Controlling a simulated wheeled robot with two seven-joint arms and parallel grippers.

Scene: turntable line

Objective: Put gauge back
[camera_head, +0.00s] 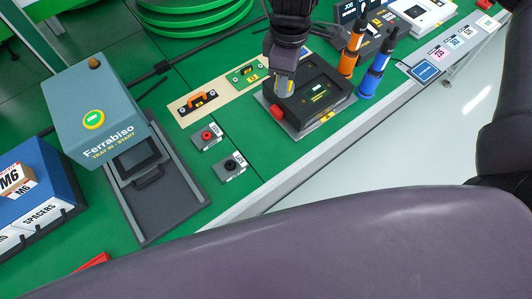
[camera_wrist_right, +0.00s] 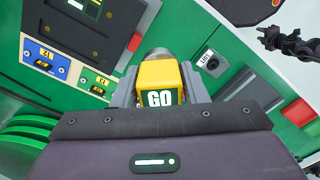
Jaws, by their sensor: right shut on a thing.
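My right gripper (camera_head: 284,88) comes down from the top of the head view and is shut on a yellow gauge, just above the black fixture. In the right wrist view the gauge (camera_wrist_right: 161,84), marked GO, sits between the two grey fingers. A beige gauge board (camera_head: 224,92) lies left of the gripper. It bears an orange-handled gauge (camera_head: 198,102) and a flat green place (camera_head: 245,75). The wrist view shows a blue place (camera_wrist_right: 45,61) and the green one (camera_wrist_right: 96,82), both with no gauge visible on them.
The black fixture (camera_head: 318,92) has a red button. Two small button boxes (camera_head: 207,137) stand left of it. Orange (camera_head: 352,50) and blue (camera_head: 374,74) tools stand upright at its right. A grey-blue Ferrabiso machine (camera_head: 92,110) and green discs (camera_head: 190,18) lie beyond.

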